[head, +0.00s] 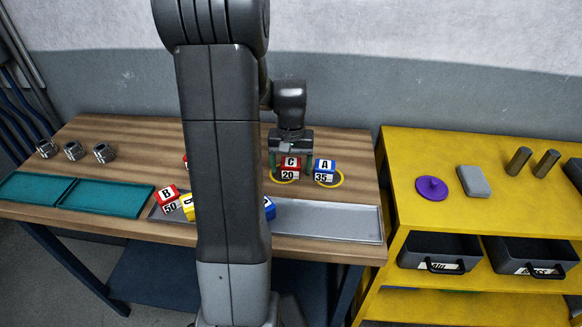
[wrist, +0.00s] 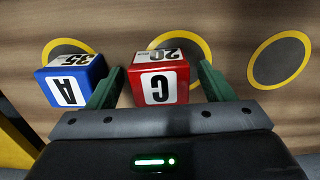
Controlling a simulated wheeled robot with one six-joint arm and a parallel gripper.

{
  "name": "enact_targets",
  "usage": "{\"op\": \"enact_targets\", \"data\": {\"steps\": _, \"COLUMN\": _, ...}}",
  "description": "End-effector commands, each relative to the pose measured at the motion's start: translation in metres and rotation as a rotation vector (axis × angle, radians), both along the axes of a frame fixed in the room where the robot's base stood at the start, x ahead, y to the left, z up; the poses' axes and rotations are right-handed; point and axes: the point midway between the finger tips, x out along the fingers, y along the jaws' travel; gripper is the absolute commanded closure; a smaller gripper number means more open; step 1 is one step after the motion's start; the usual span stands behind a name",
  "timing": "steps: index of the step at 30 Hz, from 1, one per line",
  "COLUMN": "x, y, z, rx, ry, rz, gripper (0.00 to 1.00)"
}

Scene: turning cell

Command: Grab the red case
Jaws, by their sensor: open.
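A red case (head: 290,168) marked C and 20 stands on a yellow-ringed dark spot on the wooden table. It also shows in the wrist view (wrist: 160,82), right side up in neither letter nor number. My gripper (head: 291,172) is over it, with one green finger on each side. In the wrist view my gripper (wrist: 161,88) is open, its fingers beside the case with narrow gaps. A blue case (head: 324,170) marked A and 35 stands close by; in the wrist view it (wrist: 70,85) is just outside the left finger. Another red case (head: 167,197), marked B and 50, lies by the grey tray.
The grey tray (head: 330,220) along the front edge holds cases, partly hidden by my arm. Teal trays (head: 105,198) and several metal parts (head: 74,151) are at left. An empty ringed spot (wrist: 279,62) is beside the red case. A yellow bench (head: 400,150) stands at right.

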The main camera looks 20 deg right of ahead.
Motion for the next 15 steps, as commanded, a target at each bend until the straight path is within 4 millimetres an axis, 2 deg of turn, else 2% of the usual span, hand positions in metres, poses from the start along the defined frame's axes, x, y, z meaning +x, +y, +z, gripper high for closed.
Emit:
{"op": "enact_targets", "data": {"steps": 8, "x": 0.0001, "y": 0.0000, "z": -0.0026, "rx": 0.000, "ry": -0.001, "rz": 0.000, "gripper": 0.27}}
{"op": "enact_targets", "data": {"steps": 15, "x": 0.0001, "y": 0.0000, "z": -0.0025, "rx": 0.000, "ry": -0.001, "rz": 0.000, "gripper": 0.75}}
